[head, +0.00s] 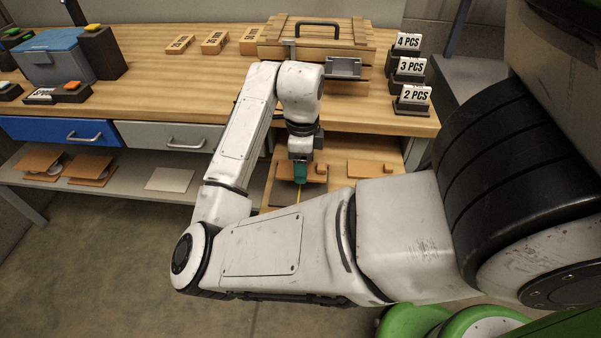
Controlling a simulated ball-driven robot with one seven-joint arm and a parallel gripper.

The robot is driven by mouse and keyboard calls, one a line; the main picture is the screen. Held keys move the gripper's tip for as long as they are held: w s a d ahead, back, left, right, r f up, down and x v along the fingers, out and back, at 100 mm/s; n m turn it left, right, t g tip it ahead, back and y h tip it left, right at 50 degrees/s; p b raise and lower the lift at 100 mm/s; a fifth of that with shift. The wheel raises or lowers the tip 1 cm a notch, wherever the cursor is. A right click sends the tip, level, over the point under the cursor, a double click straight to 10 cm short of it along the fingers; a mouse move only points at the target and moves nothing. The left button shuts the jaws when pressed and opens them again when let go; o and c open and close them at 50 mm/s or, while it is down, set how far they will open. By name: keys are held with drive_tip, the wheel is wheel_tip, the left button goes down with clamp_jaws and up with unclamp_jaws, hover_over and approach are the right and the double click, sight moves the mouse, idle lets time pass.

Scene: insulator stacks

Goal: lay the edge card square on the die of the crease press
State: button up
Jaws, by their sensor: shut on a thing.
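My gripper (300,176) hangs at the end of my arm over the pulled-out wooden drawer below the bench top. It points down and is shut, with teal parts at its tip. A narrow yellow strip (298,195) shows just below the tip, held there. It may be the edge card seen edge-on, but it is too small to tell. My forearm hides what lies under it. I cannot pick out the crease press or its die for certain. A wooden plate with a small block (317,168) lies in the drawer behind the gripper.
A second plate with a block (369,168) lies at the drawer's right. A wooden case (318,38) with a black handle stands on the bench. Signs reading 2, 3 and 4 PCS (411,95) stand right. A blue bin (58,58) stands left. A pale sheet (170,180) lies on the lower shelf.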

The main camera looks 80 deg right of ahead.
drive_tip(key=shift+w+d+f, duration=0.1)
drive_tip(key=shift+f, duration=0.85)
drive_tip(key=shift+w+d+f, duration=0.1)
drive_tip(key=shift+f, duration=0.8)
drive_tip(key=shift+f+b, duration=0.2)
drive_tip(key=shift+b, duration=0.1)
drive_tip(key=o, duration=0.7)
drive_tip(key=shift+o, duration=0.2)
wheel_tip(320, 180, up, 12)
drive_tip(key=p, duration=0.2)
drive_tip(key=shift+r, duration=0.2)
